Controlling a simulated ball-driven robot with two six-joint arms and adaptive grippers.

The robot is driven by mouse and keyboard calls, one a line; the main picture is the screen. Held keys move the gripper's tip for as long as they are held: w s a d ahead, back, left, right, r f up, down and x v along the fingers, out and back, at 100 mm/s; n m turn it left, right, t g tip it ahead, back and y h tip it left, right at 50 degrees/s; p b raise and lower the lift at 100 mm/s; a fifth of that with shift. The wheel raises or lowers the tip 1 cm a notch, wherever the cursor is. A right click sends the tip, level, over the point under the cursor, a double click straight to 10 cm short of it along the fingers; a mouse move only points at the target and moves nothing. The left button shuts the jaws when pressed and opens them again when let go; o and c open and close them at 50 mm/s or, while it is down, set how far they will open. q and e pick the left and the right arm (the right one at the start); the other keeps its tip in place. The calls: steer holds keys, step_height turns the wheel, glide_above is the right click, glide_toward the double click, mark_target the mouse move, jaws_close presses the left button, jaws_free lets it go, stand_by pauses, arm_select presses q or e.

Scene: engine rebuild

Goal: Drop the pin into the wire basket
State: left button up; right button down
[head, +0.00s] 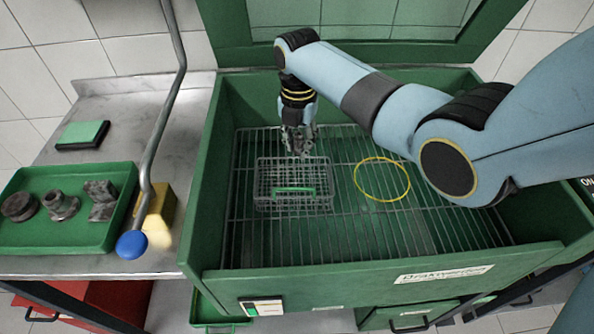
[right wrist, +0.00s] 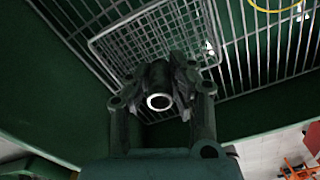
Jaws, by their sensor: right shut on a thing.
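The wire basket (head: 293,186) is a small rectangular mesh basket with a green handle, standing on the rack inside the green washing cabinet. Its mesh also shows in the right wrist view (right wrist: 150,40). My right gripper (head: 297,143) points down just above the basket's back edge in the head view. In the right wrist view its fingers (right wrist: 165,90) are closed around the pin (right wrist: 159,101), seen end-on as a dark tube with a bright ring-shaped end. In the head view the pin cannot be made out. My left gripper is not in view.
A yellow ring (head: 382,179) lies on the rack (head: 350,235) right of the basket. The cabinet's green walls (head: 205,175) surround the rack. On the left bench stand a green tray (head: 60,240) with several metal parts, a yellow block (head: 158,215) and a blue-ended lever (head: 132,244).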

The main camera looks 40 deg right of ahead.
steer(key=shift+r, duration=0.1)
steer(key=c, duration=1.1)
jaws_free()
step_height(320, 180, up, 12)
